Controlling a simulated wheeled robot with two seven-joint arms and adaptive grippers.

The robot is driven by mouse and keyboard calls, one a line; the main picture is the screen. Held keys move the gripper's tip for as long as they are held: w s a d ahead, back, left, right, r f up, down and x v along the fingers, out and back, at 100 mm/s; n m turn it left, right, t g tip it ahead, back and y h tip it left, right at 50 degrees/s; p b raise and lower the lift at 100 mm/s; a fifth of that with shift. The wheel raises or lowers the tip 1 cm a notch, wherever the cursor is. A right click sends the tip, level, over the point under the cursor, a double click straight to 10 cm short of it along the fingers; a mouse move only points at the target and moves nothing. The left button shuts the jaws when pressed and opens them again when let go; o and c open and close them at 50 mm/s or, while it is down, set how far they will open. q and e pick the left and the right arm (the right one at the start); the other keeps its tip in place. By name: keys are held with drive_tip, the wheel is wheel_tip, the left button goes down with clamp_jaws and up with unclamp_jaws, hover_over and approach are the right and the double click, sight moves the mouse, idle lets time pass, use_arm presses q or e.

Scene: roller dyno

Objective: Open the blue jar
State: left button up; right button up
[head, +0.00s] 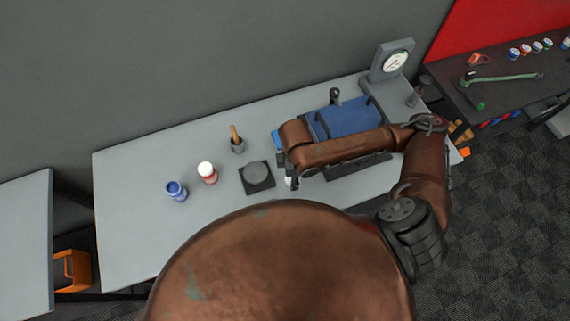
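The blue jar (176,191) stands upright on the left part of the grey table (130,235), with a pale band around it. From this height I cannot make out whether its top is a separate lid. My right arm reaches in from the right and folds back leftward over the table. Its dark end, where my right gripper (293,181) seems to be, is right of the jar and well apart from it. The arm hides most of that gripper, so its fingers cannot be read. My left gripper is not in view.
A red jar with a white top (207,173) stands just right of the blue jar. A cup with a wooden-handled tool (238,144), a dark square plate with a round disc (257,177), a blue block (348,119) and a dial gauge (395,61) are further right. The table's front left is clear.

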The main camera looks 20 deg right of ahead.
drive_tip(key=w+d+f, duration=0.1)
drive_tip(key=w+f, duration=0.1)
drive_tip(key=w, duration=0.1)
drive_tip(key=w+f, duration=0.2)
drive_tip(key=w, duration=0.1)
drive_tip(key=w+d+f, duration=0.1)
drive_tip(key=w+f, duration=0.2)
drive_tip(key=shift+w+d, duration=0.25)
drive_tip(key=shift+d, duration=0.05)
drive_tip(key=shift+w+d+f, duration=0.1)
drive_tip(key=shift+w+f, duration=0.45)
drive_tip(key=shift+f, duration=0.1)
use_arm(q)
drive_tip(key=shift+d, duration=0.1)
use_arm(e)
drive_tip(key=shift+f, duration=1.6)
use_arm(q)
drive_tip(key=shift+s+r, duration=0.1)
use_arm(e)
drive_tip(key=shift+f, duration=0.1)
drive_tip(key=o, duration=1.3)
